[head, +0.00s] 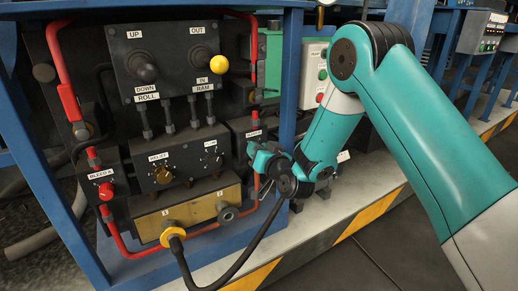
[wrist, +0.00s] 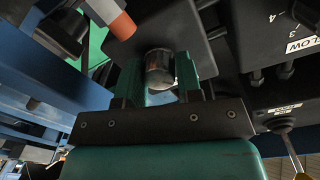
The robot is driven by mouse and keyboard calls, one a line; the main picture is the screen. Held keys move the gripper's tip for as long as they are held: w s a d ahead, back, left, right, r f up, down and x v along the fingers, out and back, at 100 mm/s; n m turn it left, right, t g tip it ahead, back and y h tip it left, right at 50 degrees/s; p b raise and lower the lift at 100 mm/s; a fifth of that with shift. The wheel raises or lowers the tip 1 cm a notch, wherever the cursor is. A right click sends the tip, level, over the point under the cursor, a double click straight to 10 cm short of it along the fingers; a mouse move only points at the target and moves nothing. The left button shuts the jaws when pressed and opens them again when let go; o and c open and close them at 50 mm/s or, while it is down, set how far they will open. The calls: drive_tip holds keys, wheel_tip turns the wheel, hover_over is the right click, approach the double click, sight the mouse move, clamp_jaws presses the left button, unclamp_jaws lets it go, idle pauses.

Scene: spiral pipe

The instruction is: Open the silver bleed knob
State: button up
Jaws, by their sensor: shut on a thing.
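The silver bleed knob (wrist: 160,66) is a short metallic cylinder. In the wrist view it sits between the two teal fingers of my gripper (wrist: 160,78), which are shut on it. In the head view my gripper (head: 256,158) is at the lower right of the control panel, just below a small white label (head: 254,133) on a black block. The knob is hidden behind the gripper there. How far the knob is turned cannot be told.
A red knob (head: 106,191) is on a black block at the left. Red pipes (head: 62,70) frame the panel. A yellow-ball lever (head: 219,64) sticks out above. A black hose (head: 230,272) curves below my gripper. A blue post (head: 291,75) stands close to my wrist.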

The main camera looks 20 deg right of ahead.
drive_tip(key=m+p, duration=0.1)
drive_tip(key=m, duration=0.3)
drive_tip(key=shift+d, duration=0.1)
drive_tip(key=m+p, duration=0.1)
drive_tip(key=m, duration=0.3)
drive_tip(key=m+p, duration=0.1)
drive_tip(key=m, duration=0.3)
drive_tip(key=shift+y, duration=0.3)
drive_tip(key=shift+d+m+g+p, duration=0.1)
drive_tip(key=shift+m+g+p, duration=0.4)
drive_tip(key=shift+m, duration=1.2)
drive_tip(key=shift+f, duration=0.1)
drive_tip(key=o, duration=0.9)
drive_tip(key=shift+o, duration=0.2)
